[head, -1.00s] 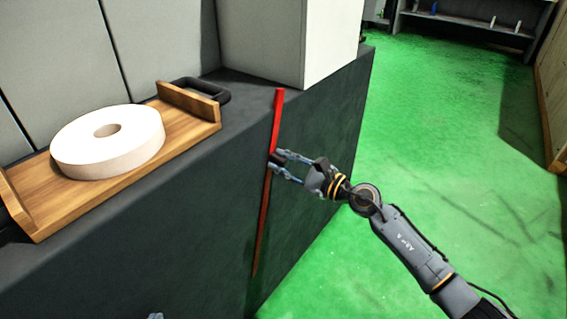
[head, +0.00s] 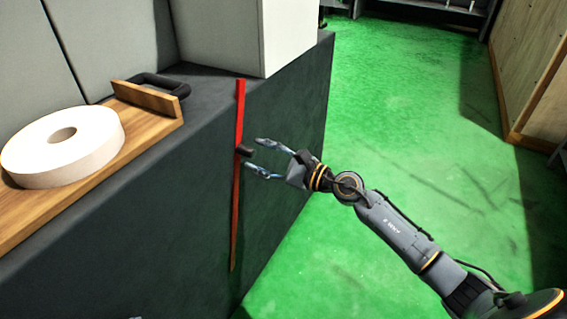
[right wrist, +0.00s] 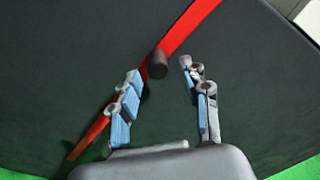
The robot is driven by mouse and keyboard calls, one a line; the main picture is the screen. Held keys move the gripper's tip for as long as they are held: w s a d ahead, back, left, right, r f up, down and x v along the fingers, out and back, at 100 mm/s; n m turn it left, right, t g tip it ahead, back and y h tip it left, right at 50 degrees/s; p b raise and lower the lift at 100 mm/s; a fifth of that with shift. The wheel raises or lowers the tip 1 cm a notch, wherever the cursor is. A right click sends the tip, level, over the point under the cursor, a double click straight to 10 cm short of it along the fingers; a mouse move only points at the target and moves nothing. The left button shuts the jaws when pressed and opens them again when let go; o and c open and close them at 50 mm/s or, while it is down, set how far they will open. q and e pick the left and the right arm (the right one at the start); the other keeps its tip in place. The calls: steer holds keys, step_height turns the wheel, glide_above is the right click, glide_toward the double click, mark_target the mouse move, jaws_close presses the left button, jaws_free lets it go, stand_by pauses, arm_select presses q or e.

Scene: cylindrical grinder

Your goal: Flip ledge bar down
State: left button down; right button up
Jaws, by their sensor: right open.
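The red ledge bar (head: 238,170) stands nearly upright against the dark side face of the machine base. Its top end rises slightly above the edge. A short dark knob (head: 245,150) sticks out from it. My right gripper (head: 252,154) is open and empty, just right of the bar, with its fingertips close to the knob. In the right wrist view, the bar (right wrist: 186,27) runs diagonally and the knob (right wrist: 157,64) lies ahead of the gap between the open fingers (right wrist: 160,75). No contact with the knob shows. My left gripper is not identifiable.
A white grinding wheel (head: 95,150) lies on a wooden tray (head: 150,128) with a black handle (head: 168,84) on top of the base. A pale box-shaped housing (head: 290,35) stands behind the bar. Green floor (head: 400,110) is free to the right.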

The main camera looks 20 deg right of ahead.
steer(key=v, duration=0.9)
stand_by(0.3)
